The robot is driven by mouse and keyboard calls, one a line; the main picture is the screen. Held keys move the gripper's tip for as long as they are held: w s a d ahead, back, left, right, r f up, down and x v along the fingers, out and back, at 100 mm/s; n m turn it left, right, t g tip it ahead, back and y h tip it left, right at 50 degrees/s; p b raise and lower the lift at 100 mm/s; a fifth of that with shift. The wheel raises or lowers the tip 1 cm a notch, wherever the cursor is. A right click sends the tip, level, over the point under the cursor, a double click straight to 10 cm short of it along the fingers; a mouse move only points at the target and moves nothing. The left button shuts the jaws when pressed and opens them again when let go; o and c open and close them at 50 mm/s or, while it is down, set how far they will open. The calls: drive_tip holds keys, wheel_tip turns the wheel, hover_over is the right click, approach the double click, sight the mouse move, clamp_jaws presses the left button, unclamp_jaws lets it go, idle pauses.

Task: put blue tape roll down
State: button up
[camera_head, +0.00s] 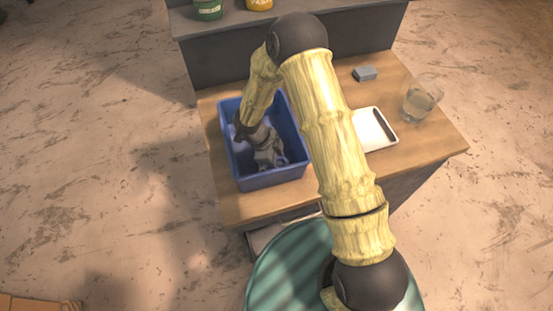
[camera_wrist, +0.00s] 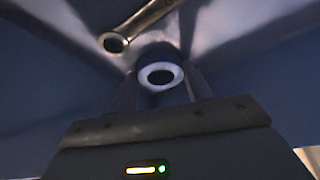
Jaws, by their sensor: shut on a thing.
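The tape roll (camera_wrist: 161,67) shows in the wrist view as a small ring with a pale rim and a dark hole. It sits between the fingers of my gripper (camera_wrist: 162,88), which is shut on it. In the head view my gripper (camera_head: 266,152) reaches down inside a blue crate (camera_head: 270,178) on the wooden table. The roll cannot be made out there. A metal wrench-like tool (camera_wrist: 140,22) lies in the crate beyond the roll. I cannot tell whether the roll touches the crate floor.
On the wooden table (camera_head: 425,152), right of the crate, are a white tray (camera_head: 368,127) with a dark thing in it, a drinking glass (camera_head: 421,98) and a small grey block (camera_head: 365,73). A green can (camera_head: 208,9) and a yellow can (camera_head: 259,4) stand on the shelf behind.

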drive_tip(key=o, duration=0.9)
drive_tip(key=shift+f, duration=0.1)
drive_tip(key=shift+o, duration=0.2)
drive_tip(key=b+v, duration=0.1)
drive_tip(key=v, duration=1.1)
drive_tip(key=shift+w, duration=0.1)
